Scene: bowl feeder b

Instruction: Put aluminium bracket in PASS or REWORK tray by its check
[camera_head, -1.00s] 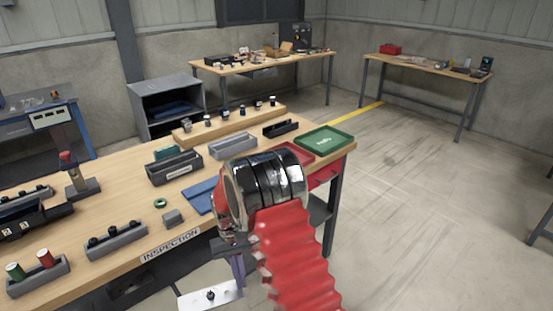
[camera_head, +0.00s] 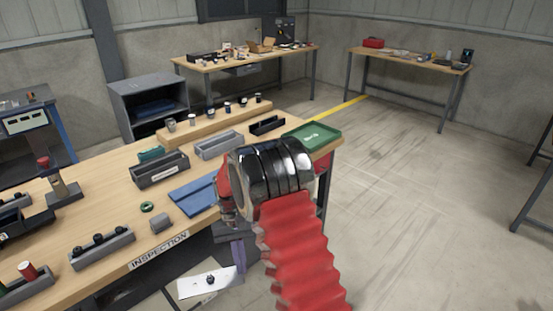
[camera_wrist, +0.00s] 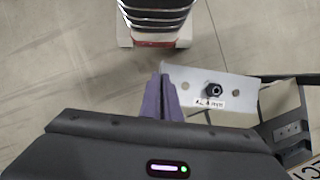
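The aluminium bracket is a pale flat metal plate with a small label and a black round fitting; it shows in the wrist view (camera_wrist: 232,100) and in the head view (camera_head: 200,287). My gripper (camera_wrist: 165,98) has purple fingers, close together on the bracket's left end. It shows in the head view (camera_head: 240,256) below the bench's front edge, partly behind my arm. The bracket is held clear of the bench, over the floor side. The green tray (camera_head: 320,128) lies at the bench's far right corner; its lettering is too small to read surely.
The bench (camera_head: 105,182) has an INSPECTION label (camera_head: 159,250) on its front edge. The floor right of the bench (camera_head: 400,190) is open.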

